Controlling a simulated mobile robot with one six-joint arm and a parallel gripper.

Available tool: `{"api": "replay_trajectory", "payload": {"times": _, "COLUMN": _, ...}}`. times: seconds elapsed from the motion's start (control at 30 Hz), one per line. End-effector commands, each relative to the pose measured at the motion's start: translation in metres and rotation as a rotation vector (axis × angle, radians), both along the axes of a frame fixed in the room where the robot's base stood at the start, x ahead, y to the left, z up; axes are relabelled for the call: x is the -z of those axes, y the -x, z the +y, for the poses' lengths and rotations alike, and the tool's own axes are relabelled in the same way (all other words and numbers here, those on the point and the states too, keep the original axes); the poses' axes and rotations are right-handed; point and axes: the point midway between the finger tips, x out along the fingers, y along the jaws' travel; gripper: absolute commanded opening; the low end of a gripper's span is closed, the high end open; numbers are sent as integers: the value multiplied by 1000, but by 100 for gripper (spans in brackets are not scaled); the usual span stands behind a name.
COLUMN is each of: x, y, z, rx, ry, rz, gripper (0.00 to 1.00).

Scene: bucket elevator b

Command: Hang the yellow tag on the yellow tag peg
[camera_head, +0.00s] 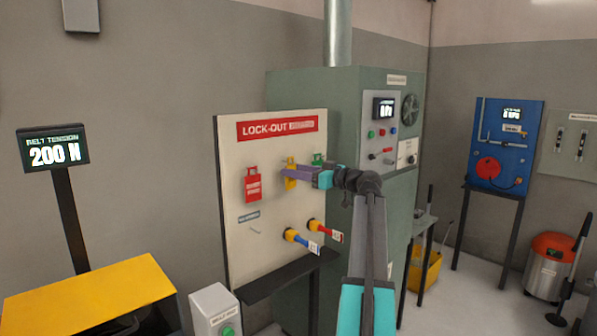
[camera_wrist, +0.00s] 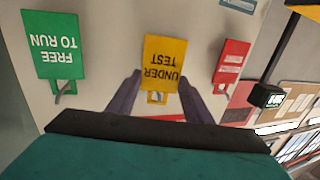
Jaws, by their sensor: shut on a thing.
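The yellow "UNDER TEST" tag (camera_wrist: 164,50) is between the fingers of my gripper (camera_wrist: 159,82) in the wrist view, where its lettering is upside down. My gripper is shut on it, with one finger at each side edge. A yellow top part with an opening shows between the fingers. In the head view the yellow tag (camera_head: 291,168) and my gripper (camera_head: 290,173) are at the upper middle of the lock-out board (camera_head: 270,215), between a red tag and a green tag. The yellow tag peg cannot be made out, and I cannot tell whether the tag is on it.
The red tag (camera_head: 252,186) and green tag (camera_head: 318,158) hang close on either side; the green tag (camera_wrist: 55,45) also shows at left in the wrist view. Below are blue-handled and red-handled yellow switches (camera_head: 296,238) and a dark shelf (camera_head: 290,275). A green cabinet (camera_head: 310,90) stands behind.

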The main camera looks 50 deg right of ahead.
Motion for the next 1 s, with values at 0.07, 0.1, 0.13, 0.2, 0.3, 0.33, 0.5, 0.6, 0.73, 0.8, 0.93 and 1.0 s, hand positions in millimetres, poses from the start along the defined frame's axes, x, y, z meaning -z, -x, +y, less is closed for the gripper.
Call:
{"api": "replay_trajectory", "payload": {"times": 0.07, "x": 3, "y": -3, "z": 0, "rx": 0, "ry": 1, "rz": -2, "gripper": 25}}
{"api": "replay_trajectory", "payload": {"times": 0.1, "x": 3, "y": -4, "z": 0, "rx": 0, "ry": 1, "rz": -2, "gripper": 25}}
{"api": "replay_trajectory", "payload": {"times": 0.13, "x": 4, "y": -5, "z": -1, "rx": 0, "ry": 1, "rz": -1, "gripper": 25}}
{"api": "replay_trajectory", "payload": {"times": 0.2, "x": 5, "y": -6, "z": -1, "rx": 0, "ry": 1, "rz": -1, "gripper": 25}}
{"api": "replay_trajectory", "payload": {"times": 0.3, "x": 7, "y": -9, "z": -1, "rx": 0, "ry": 1, "rz": -1, "gripper": 25}}
{"api": "replay_trajectory", "payload": {"times": 0.33, "x": 8, "y": -10, "z": -1, "rx": 0, "ry": 1, "rz": -1, "gripper": 25}}
{"api": "replay_trajectory", "payload": {"times": 0.5, "x": 9, "y": -12, "z": -1, "rx": 0, "ry": 0, "rz": -1, "gripper": 25}}
{"api": "replay_trajectory", "payload": {"times": 0.6, "x": 10, "y": -12, "z": -1, "rx": 0, "ry": 0, "rz": -1, "gripper": 25}}
{"api": "replay_trajectory", "payload": {"times": 0.73, "x": 10, "y": -13, "z": -1, "rx": 0, "ry": 0, "rz": -1, "gripper": 25}}
{"api": "replay_trajectory", "payload": {"times": 0.8, "x": 10, "y": -13, "z": -1, "rx": 0, "ry": 0, "rz": -1, "gripper": 25}}
{"api": "replay_trajectory", "payload": {"times": 0.93, "x": 9, "y": -13, "z": -1, "rx": 0, "ry": 0, "rz": -1, "gripper": 25}}
{"api": "replay_trajectory", "payload": {"times": 1.0, "x": 9, "y": -13, "z": -1, "rx": 0, "ry": 0, "rz": -1, "gripper": 25}}
